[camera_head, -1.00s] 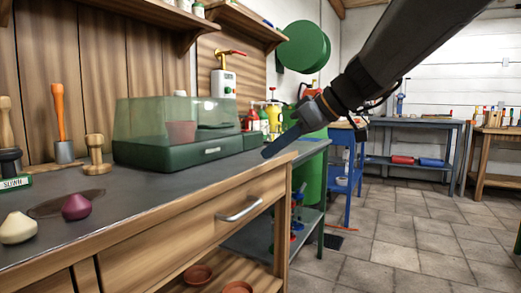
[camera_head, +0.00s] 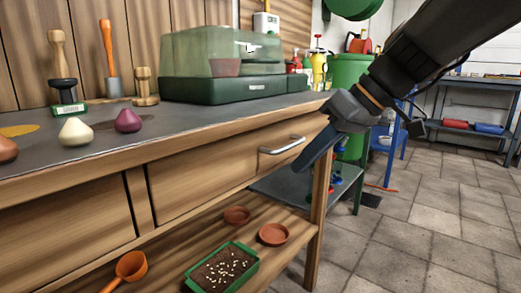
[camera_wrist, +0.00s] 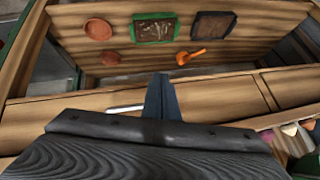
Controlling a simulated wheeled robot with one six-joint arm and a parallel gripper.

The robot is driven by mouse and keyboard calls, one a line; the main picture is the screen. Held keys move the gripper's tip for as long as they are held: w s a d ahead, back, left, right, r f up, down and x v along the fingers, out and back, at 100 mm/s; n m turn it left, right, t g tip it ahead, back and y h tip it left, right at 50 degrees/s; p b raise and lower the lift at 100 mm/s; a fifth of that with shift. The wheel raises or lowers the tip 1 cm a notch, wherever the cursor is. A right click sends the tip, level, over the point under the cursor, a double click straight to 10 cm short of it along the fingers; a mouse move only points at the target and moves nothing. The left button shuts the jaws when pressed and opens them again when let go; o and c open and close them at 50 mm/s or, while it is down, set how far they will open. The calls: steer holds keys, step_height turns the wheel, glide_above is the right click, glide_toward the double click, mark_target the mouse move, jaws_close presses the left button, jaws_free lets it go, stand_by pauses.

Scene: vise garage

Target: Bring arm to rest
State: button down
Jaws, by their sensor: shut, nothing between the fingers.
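My gripper (camera_head: 318,150) hangs at the lower end of my dark arm, which comes in from the upper right of the head view. It is shut and empty, with its fingers pointing down and to the left. In the head view it appears in front of the wooden workbench's right end, near the drawer handle (camera_head: 283,146). In the wrist view the shut fingers (camera_wrist: 162,97) point toward the bench's lower shelf (camera_wrist: 230,60). I cannot tell the exact gap between the fingers and the bench front.
The bench top (camera_head: 200,115) carries a green-based clear box (camera_head: 225,88), bulb-shaped items and wooden-handled tools. The lower shelf holds a green seed tray (camera_head: 222,268), terracotta saucers (camera_head: 273,234) and an orange scoop (camera_head: 130,266). Tiled floor (camera_head: 440,215) lies clear on the right.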

steer(key=s+a+f+m+g+h, duration=0.1)
steer(key=s+a+f+g+h, duration=0.15)
steer(key=s+a+f, duration=0.55)
steer(key=s+a+f+m+g+h, duration=0.1)
steer(key=s+a+f+h, duration=0.2)
steer(key=s+f, duration=0.75)
steer(key=d+r+m+p, duration=0.2)
steer(key=d+r+p, duration=0.5)
steer(key=r+p, duration=0.3)
steer(key=s+d+r+m+h+p, duration=0.1)
steer(key=d+r+m+p, duration=0.1)
steer(key=d+r+p, duration=0.4)
steer(key=d+r+m+p, duration=0.2)
steer(key=d+r+p, duration=0.5)
steer(key=r+p, duration=0.7)
steer(key=shift+s+d+m+h+p, duration=0.3)
steer(key=shift+d+h+p, duration=0.05)
steer(key=shift+p, duration=3.7)
steer(key=shift+r, duration=0.1)
